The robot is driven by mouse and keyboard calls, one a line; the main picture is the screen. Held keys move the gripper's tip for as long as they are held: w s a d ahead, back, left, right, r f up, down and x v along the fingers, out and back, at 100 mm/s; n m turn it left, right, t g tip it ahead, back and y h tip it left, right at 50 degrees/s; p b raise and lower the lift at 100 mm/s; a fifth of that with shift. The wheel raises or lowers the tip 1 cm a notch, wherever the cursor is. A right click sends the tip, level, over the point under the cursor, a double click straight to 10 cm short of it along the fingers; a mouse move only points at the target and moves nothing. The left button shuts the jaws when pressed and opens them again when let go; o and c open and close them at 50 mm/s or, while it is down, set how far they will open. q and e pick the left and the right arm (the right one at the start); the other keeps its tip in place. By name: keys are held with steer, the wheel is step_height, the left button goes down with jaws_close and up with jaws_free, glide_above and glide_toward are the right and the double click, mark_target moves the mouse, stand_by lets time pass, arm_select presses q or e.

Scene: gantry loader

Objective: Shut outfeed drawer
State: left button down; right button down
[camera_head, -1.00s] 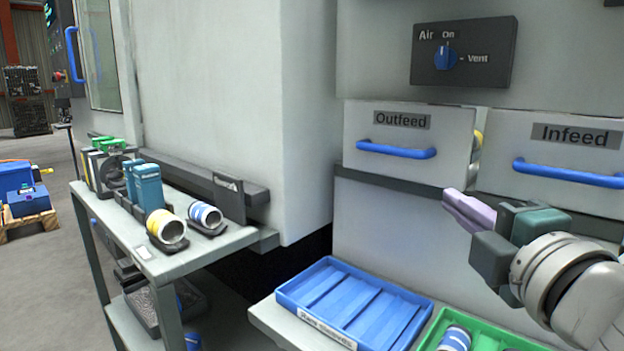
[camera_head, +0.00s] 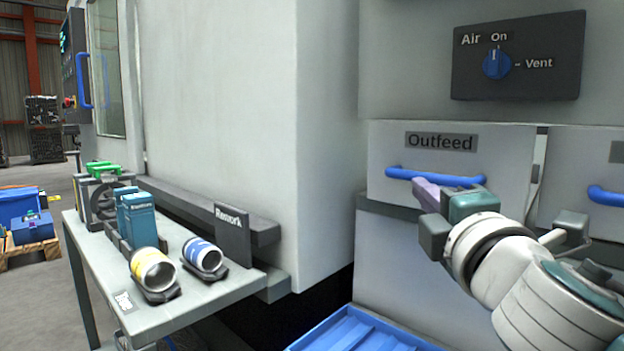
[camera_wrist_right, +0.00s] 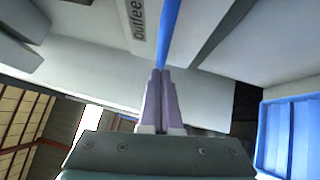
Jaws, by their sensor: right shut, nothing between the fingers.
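The outfeed drawer (camera_head: 400,150) has a white front with an "Outfeed" label and a blue bar handle (camera_head: 435,178). Contact cannot be told. My left gripper is out of view.
The infeed drawer's blue handle (camera_head: 606,196) is to the right. The air switch panel (camera_head: 520,60) is above. A blue tray (camera_head: 355,335) lies below. A side table (camera_head: 210,290) on the left holds cans and a "Rework" sign (camera_head: 233,235).

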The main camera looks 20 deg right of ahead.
mark_target(463, 160)
steer(key=shift+w+d+r, duration=0.1)
steer(key=shift+w+d, duration=0.1)
steer(key=shift+d, duration=0.25)
steer(key=shift+w+d+r, duration=0.1)
steer(key=shift+w+d, duration=0.05)
steer(key=shift+d, duration=0.25)
steer(key=d, duration=0.1)
steer(key=w+d, duration=0.1)
steer(key=d, duration=0.1)
steer(key=shift+w, duration=0.1)
steer(key=shift+f, duration=0.15)
